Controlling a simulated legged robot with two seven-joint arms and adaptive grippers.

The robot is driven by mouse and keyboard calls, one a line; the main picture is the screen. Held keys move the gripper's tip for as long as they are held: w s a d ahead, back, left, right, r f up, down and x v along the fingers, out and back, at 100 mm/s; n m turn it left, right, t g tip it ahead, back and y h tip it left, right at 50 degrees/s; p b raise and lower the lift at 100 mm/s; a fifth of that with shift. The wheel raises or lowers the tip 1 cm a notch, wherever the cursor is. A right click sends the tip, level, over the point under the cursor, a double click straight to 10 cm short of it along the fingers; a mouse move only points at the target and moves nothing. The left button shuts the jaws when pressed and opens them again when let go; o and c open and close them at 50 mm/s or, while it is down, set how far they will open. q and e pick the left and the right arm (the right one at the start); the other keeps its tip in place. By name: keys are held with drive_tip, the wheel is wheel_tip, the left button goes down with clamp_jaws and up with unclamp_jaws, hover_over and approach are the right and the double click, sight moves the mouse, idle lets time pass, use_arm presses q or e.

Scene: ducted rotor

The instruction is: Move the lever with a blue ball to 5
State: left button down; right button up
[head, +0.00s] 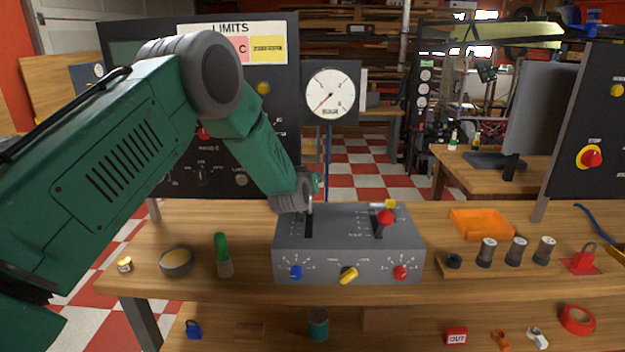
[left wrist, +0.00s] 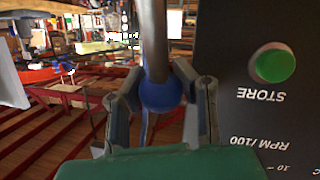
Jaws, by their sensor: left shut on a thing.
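The grey control box (head: 345,267) stands on the wooden bench. My left gripper (head: 311,187) is over the left slot of the box, at its far end. In the left wrist view the blue ball (left wrist: 161,95) sits between the two fingers of my left gripper (left wrist: 160,85), which is shut on it. The metal lever shaft (left wrist: 153,40) runs away from the ball. In the head view my gripper hides the ball, and only a bit of shaft shows above the slot. The scale marks beside this slot are too small to read. My right gripper is not in view.
A lever with a red ball (head: 386,217) stands in the right slot, close to my gripper's right. Blue, yellow (head: 349,275) and red knobs line the box front. An orange tray (head: 481,224) lies right.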

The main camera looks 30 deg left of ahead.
use_arm(q)
drive_tip(key=c, duration=1.1)
unclamp_jaws()
drive_tip(key=shift+s+a, duration=0.1)
drive_tip(key=shift+a, duration=0.15)
drive_tip(key=shift+d, duration=0.1)
drive_tip(key=v, duration=1.1)
drive_tip(key=shift+s, duration=0.45)
